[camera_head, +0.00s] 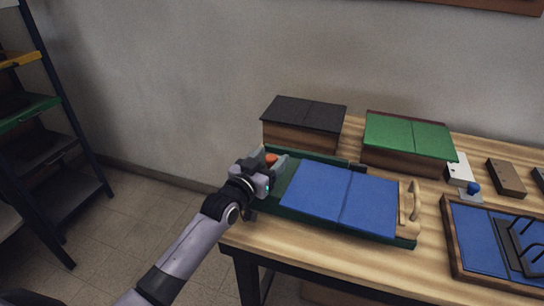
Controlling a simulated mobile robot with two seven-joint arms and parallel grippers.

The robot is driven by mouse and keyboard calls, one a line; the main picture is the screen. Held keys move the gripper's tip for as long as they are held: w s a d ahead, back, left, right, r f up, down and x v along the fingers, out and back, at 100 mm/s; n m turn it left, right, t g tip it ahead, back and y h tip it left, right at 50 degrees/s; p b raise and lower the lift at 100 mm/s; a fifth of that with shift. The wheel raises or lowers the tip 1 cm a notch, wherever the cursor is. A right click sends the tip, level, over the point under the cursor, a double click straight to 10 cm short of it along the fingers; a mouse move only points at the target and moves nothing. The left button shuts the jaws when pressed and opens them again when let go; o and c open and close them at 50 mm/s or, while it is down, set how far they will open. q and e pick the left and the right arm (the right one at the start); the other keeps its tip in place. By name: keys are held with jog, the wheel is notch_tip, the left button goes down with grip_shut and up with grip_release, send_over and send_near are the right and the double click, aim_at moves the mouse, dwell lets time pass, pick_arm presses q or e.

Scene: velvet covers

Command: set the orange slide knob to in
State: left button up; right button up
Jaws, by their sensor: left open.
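The orange slide knob (271,159) shows as a small orange piece at the left end of a green tray-like case (323,154) with blue velvet panels (340,197). My left gripper (276,161) is at that end, its fingers open around or right beside the knob. I cannot tell whether they touch it. The gripper body hides the lower part of the knob and its slot. My right gripper is not in view.
A black-topped box (305,113) and a green-topped box (408,136) stand behind the case. A wooden handle (409,202) is at its right end. A blue-lined tray (455,240) and a blue knob (473,188) lie to the right. A shelf rack (50,130) stands at left.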

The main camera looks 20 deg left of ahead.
pick_arm(q)
jog(key=shift+w+d, duration=0.2)
jog(key=shift+w, duration=0.45)
grip_shut()
